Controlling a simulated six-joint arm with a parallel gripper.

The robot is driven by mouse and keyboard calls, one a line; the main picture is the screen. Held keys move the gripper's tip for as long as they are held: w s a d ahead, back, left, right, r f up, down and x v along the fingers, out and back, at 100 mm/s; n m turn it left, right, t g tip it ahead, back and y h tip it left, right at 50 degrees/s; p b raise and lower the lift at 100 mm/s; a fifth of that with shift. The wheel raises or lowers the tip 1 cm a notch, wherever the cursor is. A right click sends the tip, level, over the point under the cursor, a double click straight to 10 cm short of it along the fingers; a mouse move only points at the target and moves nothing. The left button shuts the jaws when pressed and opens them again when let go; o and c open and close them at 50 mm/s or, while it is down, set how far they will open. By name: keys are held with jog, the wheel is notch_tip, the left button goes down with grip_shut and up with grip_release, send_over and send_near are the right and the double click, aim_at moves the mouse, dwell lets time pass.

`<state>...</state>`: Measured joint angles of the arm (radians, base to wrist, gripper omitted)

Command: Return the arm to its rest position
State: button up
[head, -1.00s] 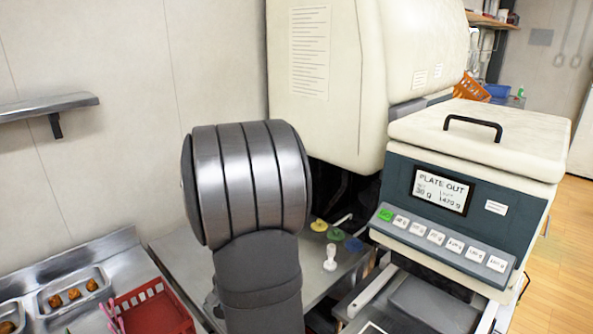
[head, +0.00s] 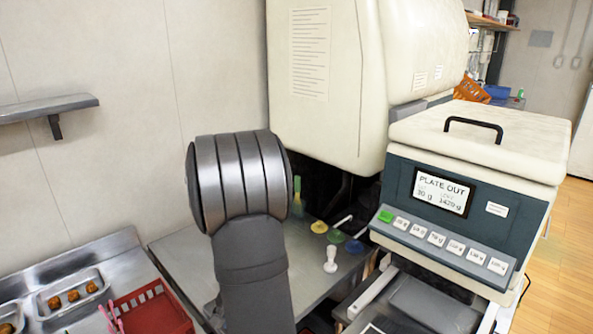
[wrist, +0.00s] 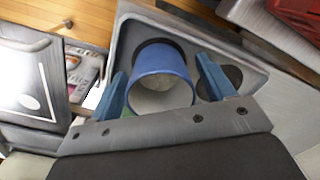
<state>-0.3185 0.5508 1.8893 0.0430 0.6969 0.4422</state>
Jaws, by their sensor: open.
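My gripper (wrist: 161,67) shows in the wrist view with two blue fingers spread apart. It is open. A blue cup (wrist: 162,78) with a pale inside shows between the fingers, in a grey holder (wrist: 121,50) with round openings. A gap shows beside each finger, and I cannot tell how far the cup is below the fingertips. In the head view my grey arm rises in front of the machine, and my gripper is hidden.
A cream and dark-teal machine (head: 455,215) with buttons and a display stands at right. Coloured round pieces (head: 319,227) and a white stamp-like piece (head: 331,259) lie on the metal counter (head: 185,250). A red basket (head: 150,310) and a food tray (head: 45,300) are at lower left.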

jog(key=r, duration=0.2)
jog(key=d+r, duration=0.1)
jog(key=r, duration=0.2)
jog(key=s+d+r, duration=0.3)
jog(key=d+r, duration=0.4)
jog(key=d, duration=0.4)
jog(key=s+d+f+m, duration=0.2)
jog(key=d+m, duration=0.4)
jog(key=d, duration=0.4)
jog(key=s+d+f+m, duration=0.3)
jog(key=d+m, duration=0.3)
jog(key=d, duration=0.3)
jog(key=s+d+f+m, duration=0.3)
jog(key=d+m, duration=0.4)
jog(key=d, duration=0.3)
jog(key=shift+d+f+h, duration=0.15)
jog(key=shift+d+h, duration=0.15)
jog(key=shift+a, duration=0.1)
jog(key=w+a+r+n, duration=0.2)
jog(key=w+a+n, duration=0.2)
jog(key=a, duration=0.3)
jog(key=w+a+r+n, duration=0.2)
jog(key=w+a+n, duration=0.2)
jog(key=a+n, duration=0.2)
jog(key=shift+a, duration=1.1)
jog(key=shift+s+d, duration=0.1)
jog(key=shift+d, duration=0.05)
